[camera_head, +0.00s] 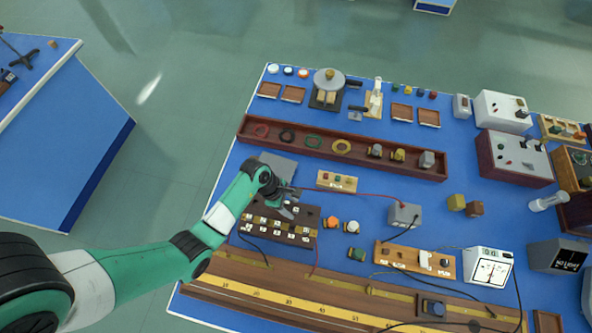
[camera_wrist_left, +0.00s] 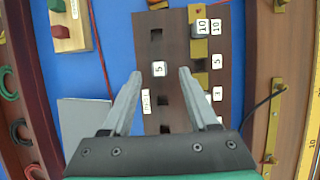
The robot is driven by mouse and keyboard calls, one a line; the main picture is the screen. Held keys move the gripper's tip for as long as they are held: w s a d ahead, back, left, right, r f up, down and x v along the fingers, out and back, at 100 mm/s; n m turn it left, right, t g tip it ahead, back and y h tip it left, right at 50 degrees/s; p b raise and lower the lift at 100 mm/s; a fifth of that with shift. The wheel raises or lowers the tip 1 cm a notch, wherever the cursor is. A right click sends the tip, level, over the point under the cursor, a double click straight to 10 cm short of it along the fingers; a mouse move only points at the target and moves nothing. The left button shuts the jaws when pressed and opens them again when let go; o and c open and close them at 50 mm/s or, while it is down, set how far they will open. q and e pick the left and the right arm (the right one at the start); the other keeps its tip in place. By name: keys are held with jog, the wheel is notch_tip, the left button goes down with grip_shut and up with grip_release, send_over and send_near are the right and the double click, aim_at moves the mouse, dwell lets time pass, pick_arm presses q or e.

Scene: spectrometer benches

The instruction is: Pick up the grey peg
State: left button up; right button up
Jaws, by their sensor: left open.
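My left gripper (camera_head: 288,207) is open and empty above the dark brown plug box (camera_head: 283,239). In the left wrist view its fingers (camera_wrist_left: 160,80) point across this box (camera_wrist_left: 178,50), one on each side of a row of square holes. A small grey peg (camera_wrist_left: 197,31) with a white "10" top stands at a brass block, beyond the right fingertip. A pale block marked "5" (camera_wrist_left: 159,69) lies between and just beyond the fingertips; I cannot tell whether it is also a peg. In the head view the gripper partly hides the box, and the pegs are too small to tell apart.
A grey plate (camera_head: 279,166) lies behind the gripper, near a long brown tray (camera_head: 340,150) of rings and weights. A wooden metre bridge (camera_head: 290,303) lies in front. Thin wires cross the blue bench.

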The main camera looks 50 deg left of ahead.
pick_arm(q)
jog(key=shift+x, duration=0.9)
grip_shut()
jog(key=shift+r, duration=0.1)
jog(key=r, duration=0.1)
jog(key=r+p, duration=0.2)
jog(key=r, duration=0.1)
jog(key=shift+s+d+r, duration=0.1)
jog(key=shift+s+r, duration=0.05)
jog(key=shift+s, duration=0.1)
jog(key=s+d+r+p, duration=0.6)
jog(key=s+r+p, duration=0.2)
jog(key=s+r, duration=0.3)
jog(key=shift+s+d+r, duration=0.15)
jog(key=shift+s+r, duration=0.15)
jog(key=shift+s, duration=0.1)
